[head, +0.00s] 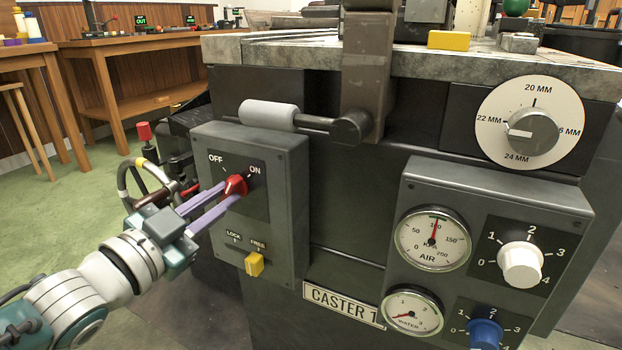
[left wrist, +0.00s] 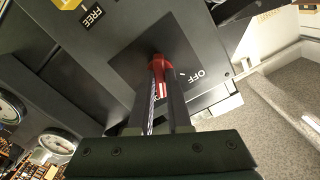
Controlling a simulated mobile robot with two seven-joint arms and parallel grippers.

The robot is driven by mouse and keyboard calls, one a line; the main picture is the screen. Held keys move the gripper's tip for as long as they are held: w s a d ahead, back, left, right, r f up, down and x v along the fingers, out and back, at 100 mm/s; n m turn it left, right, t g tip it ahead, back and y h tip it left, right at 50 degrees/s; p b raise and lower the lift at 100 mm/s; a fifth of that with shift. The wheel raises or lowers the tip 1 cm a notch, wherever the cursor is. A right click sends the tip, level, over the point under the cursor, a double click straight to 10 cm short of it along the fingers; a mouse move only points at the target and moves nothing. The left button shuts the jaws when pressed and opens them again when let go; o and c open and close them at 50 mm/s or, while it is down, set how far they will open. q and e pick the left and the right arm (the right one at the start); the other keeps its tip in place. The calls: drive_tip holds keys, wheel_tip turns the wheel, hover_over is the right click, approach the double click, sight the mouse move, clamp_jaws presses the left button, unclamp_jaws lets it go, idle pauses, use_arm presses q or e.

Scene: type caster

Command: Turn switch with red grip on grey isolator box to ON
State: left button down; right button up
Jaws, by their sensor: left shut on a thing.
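The grey isolator box (head: 280,172) is on the left of the machine's front. Its switch with the red grip (head: 237,184) sits on a dark plate, below and between the OFF label at upper left and the ON label at upper right. My left gripper (head: 228,191) is shut on the red grip, its two purple fingers reaching in from the lower left.
A yellow LOCK/FREE lever (head: 254,264) is low on the same box. A grey roller handle (head: 269,114) juts out just above it. To the right is a panel with an air gauge (head: 432,238), a white knob (head: 520,264) and a blue knob (head: 485,334).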

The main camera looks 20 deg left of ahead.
use_arm(q)
drive_tip(key=shift+m, duration=1.6)
drive_tip(key=c, duration=0.9)
unclamp_jaws()
drive_tip(key=shift+o, duration=0.2)
drive_tip(key=shift+s+r, duration=0.1)
drive_tip(key=shift+s, duration=0.2)
drive_tip(key=s+p, duration=0.3)
drive_tip(key=s, duration=0.6)
drive_tip(key=shift+s+a, duration=0.15)
drive_tip(key=shift+a, duration=0.25)
